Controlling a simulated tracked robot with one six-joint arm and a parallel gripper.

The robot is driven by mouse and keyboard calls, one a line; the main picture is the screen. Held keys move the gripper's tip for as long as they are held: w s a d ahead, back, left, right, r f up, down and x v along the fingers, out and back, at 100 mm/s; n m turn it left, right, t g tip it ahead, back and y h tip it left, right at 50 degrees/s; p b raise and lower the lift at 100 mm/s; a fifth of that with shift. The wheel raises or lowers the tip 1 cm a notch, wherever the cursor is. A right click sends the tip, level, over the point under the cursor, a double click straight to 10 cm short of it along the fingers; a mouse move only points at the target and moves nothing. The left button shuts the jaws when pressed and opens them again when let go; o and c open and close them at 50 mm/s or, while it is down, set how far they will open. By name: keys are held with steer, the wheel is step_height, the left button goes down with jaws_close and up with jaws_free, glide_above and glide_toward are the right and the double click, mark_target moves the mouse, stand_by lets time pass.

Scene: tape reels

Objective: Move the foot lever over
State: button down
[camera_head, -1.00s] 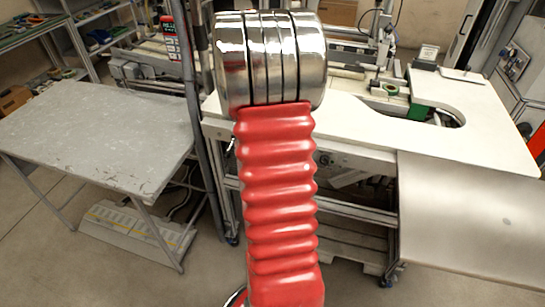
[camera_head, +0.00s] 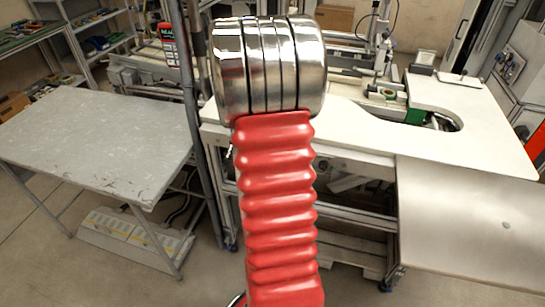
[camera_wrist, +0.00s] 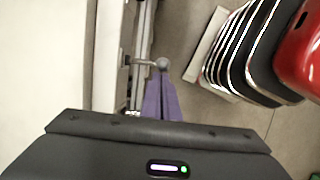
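The foot lever (camera_wrist: 143,62) shows in the wrist view as a short thin grey rod with a round knob at its right end, sticking out from the machine's frame. A small light lever end at the left side of the machine, left of my red arm in the head view, may be the same part. My gripper (camera_wrist: 163,82) has purple fingers that lie close together, with the tips at the knob. I cannot tell whether they touch it. In the head view my red and chrome arm hides the gripper.
The white-topped machine (camera_head: 500,125) stands just behind and right of my arm. A scuffed grey table (camera_head: 95,140) stands left, with a pale low unit (camera_head: 130,238) on the floor beneath it. A grey post (camera_head: 196,95) rises between them. Open floor lies at front left.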

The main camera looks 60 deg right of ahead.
steer(key=w+a+r, duration=0.1)
steer(key=w+r, duration=0.4)
steer(key=r, duration=0.2)
steer(key=shift+w+a+r, duration=0.2)
steer(key=shift+w+a, duration=0.1)
steer(key=shift+w, duration=0.1)
stand_by(0.6)
steer(key=s+a+r+m+t, duration=0.1)
steer(key=s+a+r+t, duration=0.1)
steer(key=a, duration=1.1)
steer(key=s+a+r+m+t+y, duration=0.1)
steer(key=s+a+r+t, duration=0.1)
steer(key=a, duration=1.1)
steer(key=s+a+r+m+t, duration=0.1)
steer(key=s+a+r+t, duration=0.1)
steer(key=a, duration=1.1)
steer(key=shift+a+r+t+y, duration=0.2)
steer(key=shift+r+t+y, duration=0.25)
steer(key=shift+t, duration=0.75)
